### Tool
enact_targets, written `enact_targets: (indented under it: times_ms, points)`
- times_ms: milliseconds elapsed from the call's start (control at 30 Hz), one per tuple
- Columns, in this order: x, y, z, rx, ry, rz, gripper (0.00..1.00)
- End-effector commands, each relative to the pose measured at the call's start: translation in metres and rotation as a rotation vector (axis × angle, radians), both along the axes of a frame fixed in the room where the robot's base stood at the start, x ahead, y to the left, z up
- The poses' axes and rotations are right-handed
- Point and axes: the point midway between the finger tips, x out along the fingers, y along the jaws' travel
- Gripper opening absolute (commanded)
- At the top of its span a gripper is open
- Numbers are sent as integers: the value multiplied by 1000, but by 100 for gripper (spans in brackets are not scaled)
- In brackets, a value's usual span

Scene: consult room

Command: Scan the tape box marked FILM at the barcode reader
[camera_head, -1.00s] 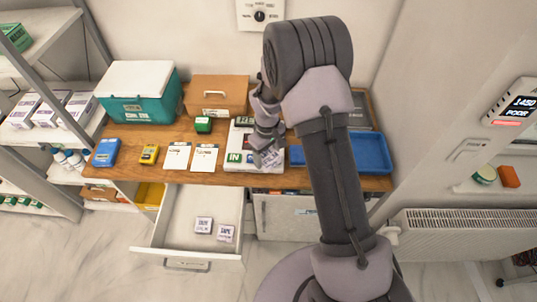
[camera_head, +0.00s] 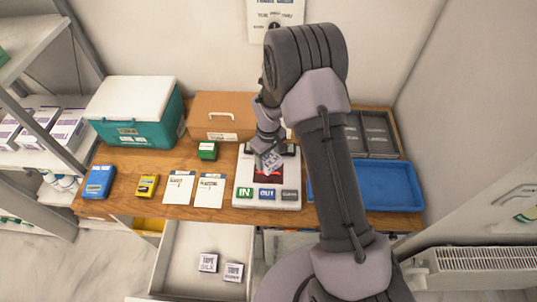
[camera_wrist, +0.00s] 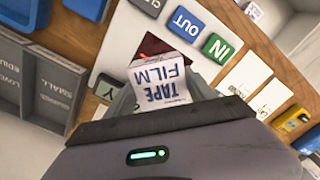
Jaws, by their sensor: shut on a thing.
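The tape box marked FILM (camera_wrist: 160,82) is white with dark blue print and reads upside down in the wrist view. My gripper (camera_wrist: 165,100) is shut on it. In the head view the box (camera_head: 272,161) hangs from my gripper (camera_head: 268,150) over the barcode reader (camera_head: 243,173). The reader is a white unit with a dark red window (camera_wrist: 150,45), and a green IN button (camera_head: 245,193), a blue OUT button (camera_head: 267,194) and a grey button (camera_head: 289,195) along its front. The box partly covers the window; I cannot tell whether it touches it.
Two other tape boxes (camera_head: 208,262) (camera_head: 233,271) lie in the open drawer (camera_head: 190,245) below the desk. A blue tray (camera_head: 390,185) stands right of the reader. Two cards (camera_head: 180,186), a yellow device (camera_head: 147,186) and a green box (camera_head: 207,150) are to its left.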

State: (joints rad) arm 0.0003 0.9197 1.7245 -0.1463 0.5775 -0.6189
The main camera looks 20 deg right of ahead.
Motion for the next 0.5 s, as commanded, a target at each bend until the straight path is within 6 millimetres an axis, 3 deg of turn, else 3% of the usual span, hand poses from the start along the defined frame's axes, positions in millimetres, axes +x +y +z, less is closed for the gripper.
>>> enact_targets:
  times_ms: [33, 133, 500]
  points:
    - [0, 0, -12, 0, 0, 0, 23]
    - [0, 0, -19, 0, -1, 1, 23]
    - [1, 0, -17, 0, -1, 1, 23]
